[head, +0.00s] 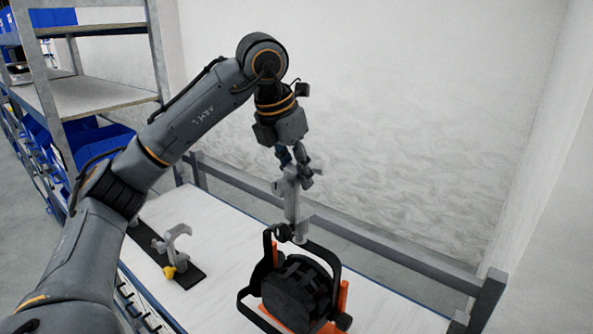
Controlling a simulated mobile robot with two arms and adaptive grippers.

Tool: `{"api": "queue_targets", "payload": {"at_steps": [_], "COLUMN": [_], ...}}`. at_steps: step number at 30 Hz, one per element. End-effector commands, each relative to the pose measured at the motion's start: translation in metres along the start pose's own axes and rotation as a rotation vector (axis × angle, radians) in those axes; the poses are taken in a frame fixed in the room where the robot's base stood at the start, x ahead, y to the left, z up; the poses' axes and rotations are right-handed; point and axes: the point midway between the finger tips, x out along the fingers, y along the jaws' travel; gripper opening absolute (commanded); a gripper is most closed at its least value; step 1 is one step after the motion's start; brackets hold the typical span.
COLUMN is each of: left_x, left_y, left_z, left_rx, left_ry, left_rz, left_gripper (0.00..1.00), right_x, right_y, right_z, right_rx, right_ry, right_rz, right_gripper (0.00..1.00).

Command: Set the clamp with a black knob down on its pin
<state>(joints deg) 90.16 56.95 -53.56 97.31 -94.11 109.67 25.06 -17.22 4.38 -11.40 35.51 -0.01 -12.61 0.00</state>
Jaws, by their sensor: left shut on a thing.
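My left gripper (297,167) is shut on the upper end of a grey clamp (293,206). The clamp hangs roughly upright below the fingers, with a small black knob (283,233) low on its left side. Its lower end overlaps the top of the black yoke of a par can (297,292); I cannot tell whether they touch. A black board (188,279) lies on the table to the left. A second grey clamp (176,238) with a yellow knob (169,271) stands on it. A short grey post (133,222) shows at the board's far end, partly behind my arm. My right gripper is out of view.
The par can, black with orange parts, stands on the white table (222,232). A grey rail (350,230) runs along the table's back edge. A shelf rack (90,92) with blue bins stands at the left. The tabletop between board and par can is clear.

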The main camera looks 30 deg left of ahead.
Motion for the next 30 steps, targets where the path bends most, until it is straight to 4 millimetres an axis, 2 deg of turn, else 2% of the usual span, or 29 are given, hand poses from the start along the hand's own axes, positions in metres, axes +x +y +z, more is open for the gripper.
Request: {"api": "queue_targets", "payload": {"at_steps": [16, 30], "left_x": [0.000, 0.011], "left_y": [-0.001, 0.000], "left_z": [0.000, -0.004], "left_rx": [0.000, 0.000], "left_ry": [-0.001, -0.002], "left_rz": [0.000, 0.000], "left_gripper": [0.00, 0.00], "right_x": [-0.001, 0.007], "right_y": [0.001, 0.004], "right_z": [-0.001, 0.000], "right_rx": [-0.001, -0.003], "right_ry": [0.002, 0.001], "right_rz": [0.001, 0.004], "right_gripper": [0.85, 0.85]}}
